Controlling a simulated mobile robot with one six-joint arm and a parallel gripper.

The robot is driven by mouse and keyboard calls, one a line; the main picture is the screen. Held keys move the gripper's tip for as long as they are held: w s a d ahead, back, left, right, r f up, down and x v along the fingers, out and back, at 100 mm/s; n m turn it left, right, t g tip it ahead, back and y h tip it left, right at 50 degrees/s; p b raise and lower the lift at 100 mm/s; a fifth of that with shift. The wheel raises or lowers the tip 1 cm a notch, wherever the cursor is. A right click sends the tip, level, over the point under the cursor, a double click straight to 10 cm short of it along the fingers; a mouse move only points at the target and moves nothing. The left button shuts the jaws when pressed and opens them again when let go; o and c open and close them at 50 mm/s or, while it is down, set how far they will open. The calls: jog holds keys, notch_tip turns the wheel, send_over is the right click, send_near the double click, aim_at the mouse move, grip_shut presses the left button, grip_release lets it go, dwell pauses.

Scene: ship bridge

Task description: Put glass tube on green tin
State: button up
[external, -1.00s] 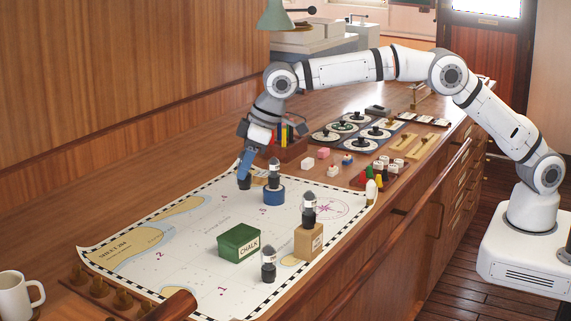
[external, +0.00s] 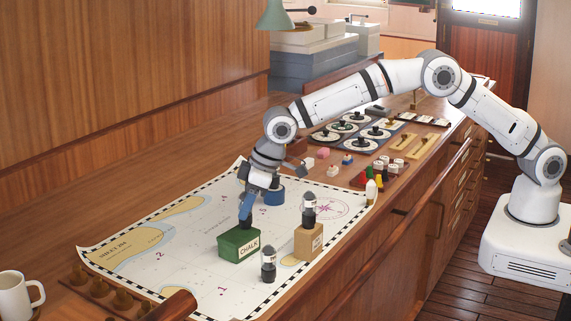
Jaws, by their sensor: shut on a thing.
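The green tin (external: 235,248), marked CHALK, stands on the chart. My gripper (external: 245,212) points down over it, its blue fingers shut on a small dark-ended glass tube (external: 243,225). The tube's lower end is at or just above the tin's lid; I cannot tell if it touches. Most of the tube is hidden by the fingers. Another glass tube (external: 268,264) stands on the chart in front of the tin, and one more (external: 309,208) stands on a tan box (external: 308,243). A round blue tin (external: 275,196) is partly hidden behind my wrist.
The chart (external: 185,245) covers the near counter, with free room left of the green tin. A white mug (external: 18,297) stands at the lower left. Small blocks, a tray of coloured pieces (external: 380,174) and round dials (external: 345,127) lie farther back.

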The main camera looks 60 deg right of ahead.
jog(key=shift+f, duration=0.2)
jog(key=o, duration=1)
jog(key=shift+c, duration=0.2)
jog(key=shift+r, duration=0.15)
